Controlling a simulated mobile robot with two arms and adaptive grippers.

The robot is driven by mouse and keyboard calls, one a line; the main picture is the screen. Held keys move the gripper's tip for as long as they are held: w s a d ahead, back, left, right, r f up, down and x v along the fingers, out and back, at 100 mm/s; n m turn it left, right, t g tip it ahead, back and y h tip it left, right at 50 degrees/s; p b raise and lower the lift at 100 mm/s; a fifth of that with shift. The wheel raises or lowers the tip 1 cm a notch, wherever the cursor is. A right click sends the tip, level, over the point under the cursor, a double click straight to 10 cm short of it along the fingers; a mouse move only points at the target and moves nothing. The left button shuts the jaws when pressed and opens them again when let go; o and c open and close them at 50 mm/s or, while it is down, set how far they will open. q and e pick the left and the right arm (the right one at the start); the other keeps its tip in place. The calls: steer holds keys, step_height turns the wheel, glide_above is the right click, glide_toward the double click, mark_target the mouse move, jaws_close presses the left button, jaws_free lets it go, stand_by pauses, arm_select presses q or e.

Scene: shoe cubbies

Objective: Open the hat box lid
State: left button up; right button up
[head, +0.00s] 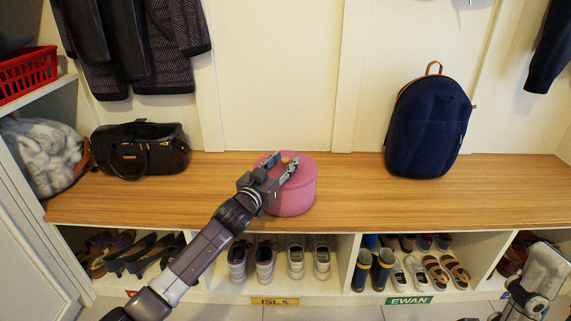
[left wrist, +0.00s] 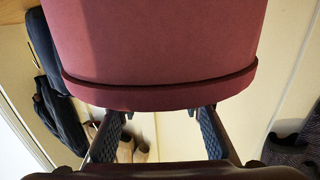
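The round pink hat box (head: 298,199) stands upright on the wooden bench with its lid on. A small tan knob (head: 285,161) shows on top of the lid. My left gripper (head: 282,163) is above the lid, its fingers spread apart on either side of the knob. Whether they touch it I cannot tell. In the left wrist view the box (left wrist: 160,45) and the lid's rim (left wrist: 165,95) fill the upper part, and the open fingers (left wrist: 160,135) show below, with the knob not visible. My right gripper is not seen; only part of my right arm shows at the lower right.
A black bag (head: 140,150) stands on the bench (head: 345,190) at left, a navy backpack (head: 430,125) at right. The bench is clear on both sides of the box. Cubbies with shoes are below. Coats (head: 135,45) hang at upper left, near a red basket (head: 27,74).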

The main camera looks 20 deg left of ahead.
arm_select(q)
steer(key=shift+w+d, duration=0.1)
steer(key=shift+w, duration=0.5)
jaws_close()
